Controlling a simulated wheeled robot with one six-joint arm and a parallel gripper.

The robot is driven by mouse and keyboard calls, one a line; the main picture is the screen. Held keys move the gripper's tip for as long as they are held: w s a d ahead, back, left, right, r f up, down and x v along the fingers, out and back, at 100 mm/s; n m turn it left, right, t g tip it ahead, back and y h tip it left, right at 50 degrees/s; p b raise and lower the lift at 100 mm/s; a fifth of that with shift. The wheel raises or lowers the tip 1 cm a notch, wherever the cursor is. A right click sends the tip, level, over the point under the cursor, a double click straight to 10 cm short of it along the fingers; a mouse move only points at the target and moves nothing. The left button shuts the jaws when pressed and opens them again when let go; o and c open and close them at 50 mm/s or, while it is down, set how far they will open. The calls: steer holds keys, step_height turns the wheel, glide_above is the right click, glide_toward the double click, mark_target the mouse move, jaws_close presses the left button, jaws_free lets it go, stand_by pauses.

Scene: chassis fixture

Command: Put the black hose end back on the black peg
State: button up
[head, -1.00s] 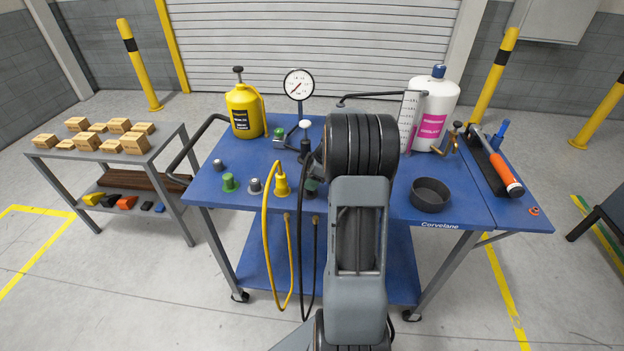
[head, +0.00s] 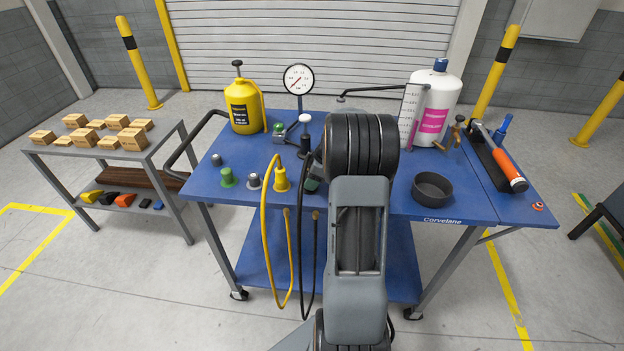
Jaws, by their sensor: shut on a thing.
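The black hose (head: 300,255) hangs in a loop at the bench front, from a fitting on the front edge up to my gripper (head: 314,172). My gripper is mostly hidden behind my own arm; only its left side shows. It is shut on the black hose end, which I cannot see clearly. A dark grey-green piece (head: 311,185) shows just below it, right of the yellow peg; I cannot tell whether it is the black peg's base. Whether hose end and peg touch is hidden.
The yellow hose (head: 265,240) sits on its yellow peg (head: 282,180) close at left. Grey (head: 253,181) and green (head: 227,177) caps stand further left. Behind are a gauge (head: 298,80) and a yellow sprayer (head: 243,105). A black bowl (head: 432,190) is at right.

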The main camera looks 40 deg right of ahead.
steer(key=shift+f+b, duration=0.45)
steer(key=shift+b, duration=0.05)
steer(key=o, duration=1.2)
steer(key=shift+r+p, duration=1.25)
steer(key=shift+r, duration=1.8)
